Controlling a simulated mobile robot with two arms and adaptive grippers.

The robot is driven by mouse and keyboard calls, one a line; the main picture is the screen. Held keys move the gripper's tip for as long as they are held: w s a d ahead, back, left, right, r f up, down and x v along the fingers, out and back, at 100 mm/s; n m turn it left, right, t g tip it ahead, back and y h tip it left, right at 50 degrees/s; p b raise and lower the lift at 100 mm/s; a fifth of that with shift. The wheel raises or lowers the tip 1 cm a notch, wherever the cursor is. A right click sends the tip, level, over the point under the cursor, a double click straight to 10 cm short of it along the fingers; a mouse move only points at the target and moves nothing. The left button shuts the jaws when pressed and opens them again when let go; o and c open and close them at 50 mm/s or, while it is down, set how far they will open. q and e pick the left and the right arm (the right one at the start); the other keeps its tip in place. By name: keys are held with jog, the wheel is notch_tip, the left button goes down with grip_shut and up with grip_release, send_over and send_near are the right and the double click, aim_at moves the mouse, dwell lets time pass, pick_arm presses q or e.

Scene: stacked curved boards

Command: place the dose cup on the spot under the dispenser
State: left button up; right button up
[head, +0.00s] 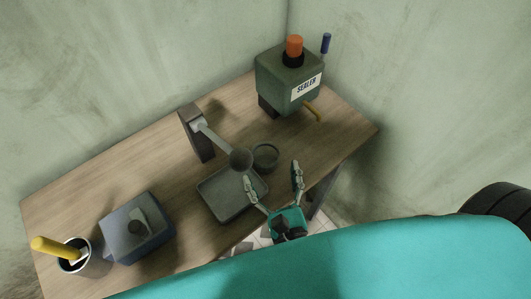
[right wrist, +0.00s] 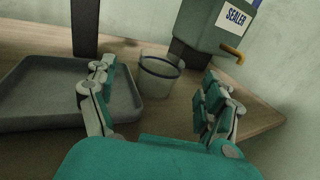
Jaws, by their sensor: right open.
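The dose cup, a clear cup with a dark band, stands upright on the table; it shows in the head view (head: 265,155) and the right wrist view (right wrist: 160,76). The dispenser, a green box marked SEALER (head: 288,78) with an orange cap and a yellow spout (head: 313,111), stands at the far right of the table. It is partly cut off in the right wrist view (right wrist: 213,25). No marked spot can be made out under the spout. My right gripper (head: 272,173) is open and empty, its fingers pointing at the cup, which sits just beyond and between the tips (right wrist: 158,82). My left gripper is not in view.
A grey tray (head: 215,211) lies left of the cup, with a post and round-ended arm (head: 205,130) beside it. A blue-grey box (head: 138,228) and a pot with a yellow-handled tool (head: 80,263) stand further left. The wooden table's right edge (head: 366,130) is clear.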

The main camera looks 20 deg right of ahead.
aim_at(269, 165)
jog(key=shift+w+d+r+p, duration=0.15)
jog(key=shift+w+p, duration=0.15)
jog(key=shift+w, duration=0.7)
jog(key=w+p, duration=0.1)
jog(key=w, duration=0.2)
jog(key=shift+w+d, duration=0.15)
jog(key=shift+w, duration=0.55)
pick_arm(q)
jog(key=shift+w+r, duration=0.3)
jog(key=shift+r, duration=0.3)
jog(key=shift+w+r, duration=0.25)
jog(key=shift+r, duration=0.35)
pick_arm(e)
jog(key=shift+c, duration=0.2)
jog(key=shift+s, duration=0.1)
jog(key=c, duration=1.2)
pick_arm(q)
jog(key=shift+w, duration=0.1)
